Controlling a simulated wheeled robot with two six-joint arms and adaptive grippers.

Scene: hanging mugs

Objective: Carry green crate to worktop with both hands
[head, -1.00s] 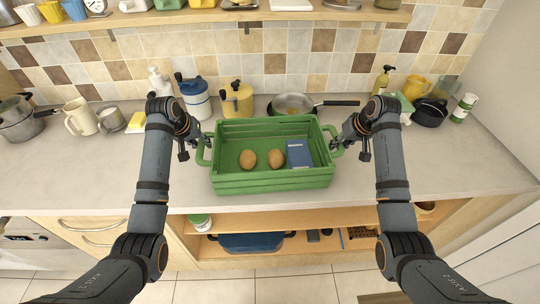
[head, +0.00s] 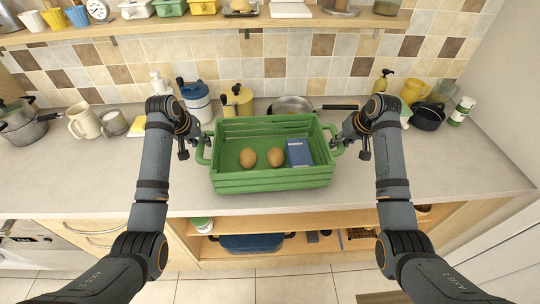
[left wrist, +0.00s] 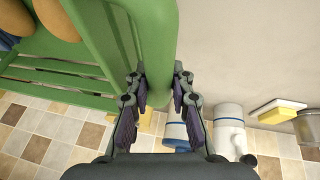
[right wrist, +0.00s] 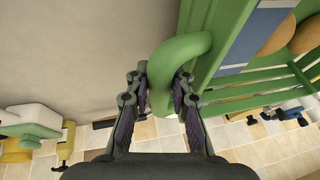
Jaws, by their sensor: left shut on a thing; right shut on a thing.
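The green crate (head: 272,184) is at the middle of the worktop (head: 100,178), close to its front edge; I cannot tell whether its base touches the surface. It looks level. Inside it lie two brown eggs or potatoes (head: 248,157) and a blue box (head: 299,152). My left gripper (head: 197,146) is shut on the crate's left handle, which fills the space between its fingers in the left wrist view (left wrist: 158,85). My right gripper (head: 348,144) is shut on the right handle, a green loop (right wrist: 183,48) in the right wrist view.
Behind the crate stand a blue-and-white canister (head: 196,104), a yellow canister (head: 236,102) and a pan (head: 291,104). Mugs and a pot (head: 22,122) are at the left. A yellow jug (head: 413,90) and a dark pot (head: 428,115) are at the right. An open shelf (head: 280,226) lies below.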

